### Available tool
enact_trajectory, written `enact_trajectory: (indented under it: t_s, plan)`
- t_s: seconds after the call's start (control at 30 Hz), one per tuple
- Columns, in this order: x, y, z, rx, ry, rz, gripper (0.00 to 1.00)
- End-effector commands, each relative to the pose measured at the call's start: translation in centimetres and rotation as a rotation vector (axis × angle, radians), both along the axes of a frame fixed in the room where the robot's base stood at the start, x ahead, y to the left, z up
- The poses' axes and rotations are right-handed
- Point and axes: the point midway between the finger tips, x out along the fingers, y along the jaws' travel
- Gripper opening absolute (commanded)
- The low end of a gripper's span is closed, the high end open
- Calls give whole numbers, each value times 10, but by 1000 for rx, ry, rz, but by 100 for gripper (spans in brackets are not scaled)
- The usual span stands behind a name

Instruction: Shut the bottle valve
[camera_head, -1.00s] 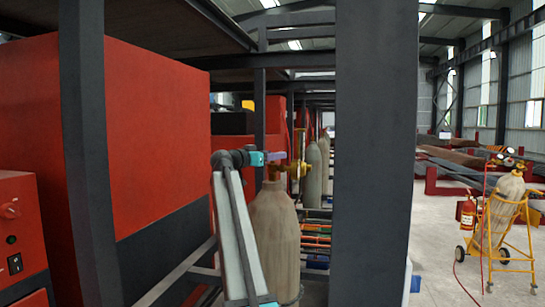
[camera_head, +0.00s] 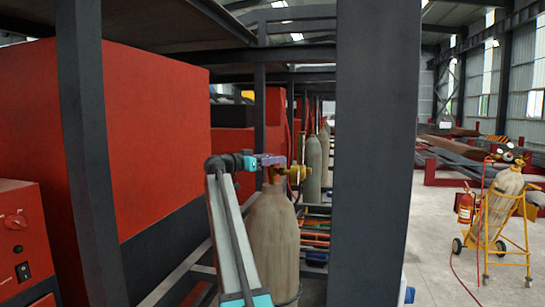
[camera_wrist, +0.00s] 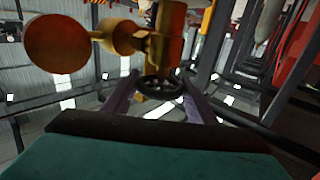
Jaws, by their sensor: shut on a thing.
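The gas bottle (camera_head: 273,235) is a tall beige cylinder standing upright, centre, just left of a thick dark post. Its brass valve (camera_head: 294,173) sits on top. In the wrist view the valve (camera_wrist: 165,45) has a round orange-brass end on the left and a small black handwheel (camera_wrist: 162,88). My gripper (camera_head: 275,160) reaches the valve top from the left. In the wrist view my gripper's purple fingers (camera_wrist: 161,97) stand on both sides of the handwheel, shut on it. The exact contact spots are too dark to tell.
The thick dark post (camera_head: 375,150) stands close on the right of the bottle. A red cabinet (camera_head: 150,130) fills the left. More bottles (camera_head: 314,165) stand behind. A yellow cart (camera_head: 500,215) with another bottle stands on open floor at the right.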

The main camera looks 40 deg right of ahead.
Motion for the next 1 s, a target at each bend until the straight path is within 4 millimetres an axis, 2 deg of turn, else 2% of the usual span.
enact_trajectory:
  t_s: [0.4,0.43,0.53,1.0]
  plan:
    - [1,0,2,-4,1,0,30]
    - [1,0,2,-4,1,0,55]
    - [1,0,1,-3,0,0,71]
    - [1,6,-1,-1,0,-1,71]
